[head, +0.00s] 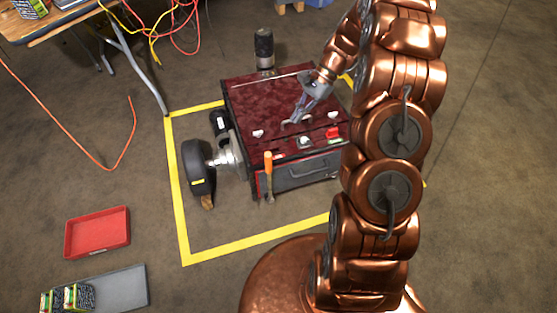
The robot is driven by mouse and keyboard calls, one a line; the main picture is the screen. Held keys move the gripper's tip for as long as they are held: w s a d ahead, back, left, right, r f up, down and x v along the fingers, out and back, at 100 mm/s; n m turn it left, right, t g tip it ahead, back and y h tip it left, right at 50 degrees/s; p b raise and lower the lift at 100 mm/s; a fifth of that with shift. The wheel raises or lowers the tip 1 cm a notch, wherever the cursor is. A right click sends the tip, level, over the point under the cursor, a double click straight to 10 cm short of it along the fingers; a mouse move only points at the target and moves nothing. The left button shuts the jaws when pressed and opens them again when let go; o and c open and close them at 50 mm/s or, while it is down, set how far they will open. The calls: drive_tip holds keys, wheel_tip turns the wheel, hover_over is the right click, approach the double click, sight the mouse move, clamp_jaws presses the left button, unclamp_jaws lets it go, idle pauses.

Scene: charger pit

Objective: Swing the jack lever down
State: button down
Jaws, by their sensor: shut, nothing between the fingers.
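A dark red box-shaped unit (262,98) stands on the floor, with a wheel (197,168) on its left side. An upright bar with an orange grip (267,163) stands at its front left corner; it looks like the jack lever, but I cannot tell for sure. Its lower end is near the floor. A small red part (332,133) sits at the front right of the top. My gripper (297,118) is shut and empty, pointing down over the top, behind and right of the orange grip and apart from it. I cannot tell whether it touches the top.
Yellow tape (176,205) marks the floor around the unit. A dark cylinder (264,48) stands behind it. A red tray (98,232) and a grey board (118,288) with small green-labelled packs lie at the lower left. A table (45,28) with hanging cables is at the upper left.

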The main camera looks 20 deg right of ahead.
drive_tip(key=w+d+f+m+b, duration=0.1)
drive_tip(key=d+f+b, duration=0.1)
drive_tip(key=f, duration=0.3)
drive_tip(key=w+d+f+m+t+y+b, duration=0.1)
drive_tip(key=d+f+b, duration=0.1)
drive_tip(key=f, duration=0.4)
drive_tip(key=shift+w+d+f+m, duration=0.3)
drive_tip(key=shift+d+m, duration=0.1)
drive_tip(key=shift+d, duration=0.15)
drive_tip(key=s+a+f+b, duration=0.1)
drive_tip(key=a+f+b, duration=0.3)
drive_tip(key=a+f, duration=0.3)
drive_tip(key=a, duration=0.4)
drive_tip(key=shift+s, duration=0.35)
drive_tip(key=shift+r, duration=0.1)
